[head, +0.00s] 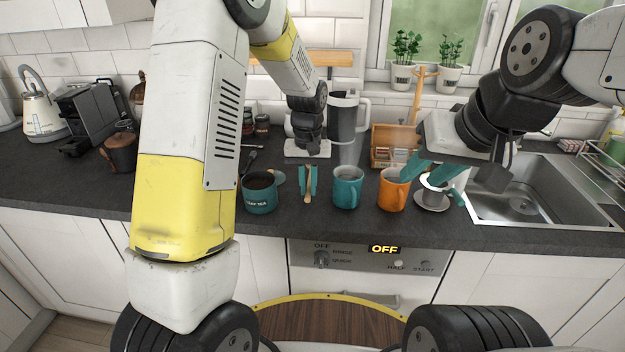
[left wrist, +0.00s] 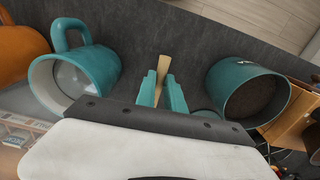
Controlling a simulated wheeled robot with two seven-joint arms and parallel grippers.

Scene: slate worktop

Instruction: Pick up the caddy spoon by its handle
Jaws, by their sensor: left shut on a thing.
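The caddy spoon (head: 308,199) is a small pale wooden piece at the front of the worktop, between the dark teal tea tin and the teal mug. My left gripper (head: 308,180) points down, its teal fingers shut on the spoon. In the left wrist view, the spoon's pale end (left wrist: 163,66) sticks out past the fingertips (left wrist: 161,88); the rest is hidden by the fingers. I cannot tell whether the spoon touches the worktop. My right gripper (head: 432,181) has its teal fingers spread apart, over the orange mug and white cup area.
The tea tin (head: 260,199) stands left of the spoon, the teal mug (head: 347,192) close on its right. An orange mug (head: 391,194) and a white cup on a saucer (head: 431,204) stand further right, before the sink (head: 540,190). A wooden tea box (head: 383,157) stands behind.

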